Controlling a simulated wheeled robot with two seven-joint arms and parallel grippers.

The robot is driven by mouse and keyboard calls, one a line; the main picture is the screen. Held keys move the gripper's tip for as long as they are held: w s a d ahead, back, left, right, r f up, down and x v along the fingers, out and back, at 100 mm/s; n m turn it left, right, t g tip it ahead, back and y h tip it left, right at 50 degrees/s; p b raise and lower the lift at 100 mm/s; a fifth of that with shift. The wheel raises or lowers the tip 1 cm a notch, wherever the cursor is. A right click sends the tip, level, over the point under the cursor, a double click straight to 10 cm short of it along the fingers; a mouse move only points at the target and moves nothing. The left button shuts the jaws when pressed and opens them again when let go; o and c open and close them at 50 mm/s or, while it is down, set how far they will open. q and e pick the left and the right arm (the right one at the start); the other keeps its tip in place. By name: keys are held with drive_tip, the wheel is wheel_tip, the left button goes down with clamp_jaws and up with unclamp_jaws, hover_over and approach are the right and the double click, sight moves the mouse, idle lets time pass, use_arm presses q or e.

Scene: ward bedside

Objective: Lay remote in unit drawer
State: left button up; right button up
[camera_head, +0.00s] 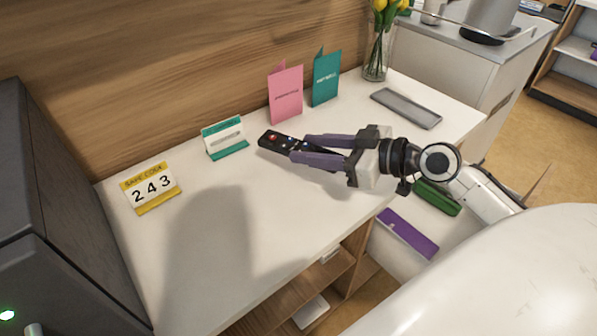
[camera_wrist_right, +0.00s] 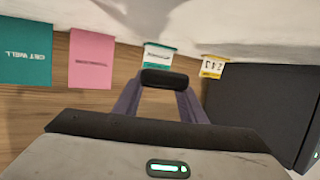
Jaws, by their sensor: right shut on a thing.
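The remote (camera_head: 275,141) is a slim black handset with a red button and small pale buttons. My right gripper (camera_head: 300,148) is shut on it, its purple fingers on both sides, and holds it over the white unit top (camera_head: 290,220). In the right wrist view the dark end of the remote (camera_wrist_right: 165,79) shows between the fingertips. An open white compartment (camera_head: 375,243), which looks like the unit drawer, is at the front right below the top, partly hidden by my arm. It holds a green item (camera_head: 437,197) and a purple item (camera_head: 408,234). My left gripper is not in view.
On the top stand a yellow "243" card (camera_head: 150,187), a green-white holder (camera_head: 225,138), pink (camera_head: 286,93) and teal (camera_head: 326,78) cards, a flower vase (camera_head: 376,55) and a grey tray (camera_head: 406,108). A dark cabinet (camera_head: 50,200) borders the left. The front middle is clear.

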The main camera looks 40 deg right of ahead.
sight(310, 182)
wheel_tip(310, 182, down, 7)
drive_tip(key=shift+r+b, duration=0.15)
drive_tip(key=shift+b, duration=0.55)
drive_tip(key=shift+f, duration=0.3)
drive_tip(key=o, duration=1.1)
drive_tip(key=shift+r, duration=0.1)
drive_tip(key=shift+o, duration=0.2)
